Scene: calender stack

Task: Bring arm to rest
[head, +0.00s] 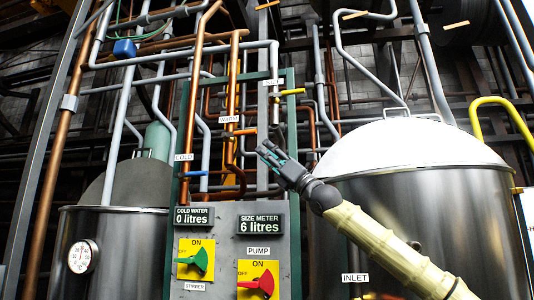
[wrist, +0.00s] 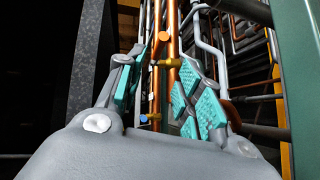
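My arm (head: 385,245) reaches up from the lower right in the head view, in front of the large right tank. My gripper (head: 264,150) is at its end, raised above the control panel and beside the pipes and valves. The gripper also shows in the wrist view (wrist: 158,72). Its two fingers with teal pads stand apart, and nothing is held between them. Pipes show behind the gap. In the head view the fingertips are near the orange valve handle (head: 245,132); I cannot tell whether they touch it.
The control panel (head: 225,280) carries a green stirrer switch (head: 195,262) and a red pump switch (head: 258,283). Its displays read 0 and 6 litres. A blue valve handle (head: 195,174) and a yellow one (head: 291,92) sit on pipes. Steel tanks stand left (head: 125,245) and right (head: 470,220).

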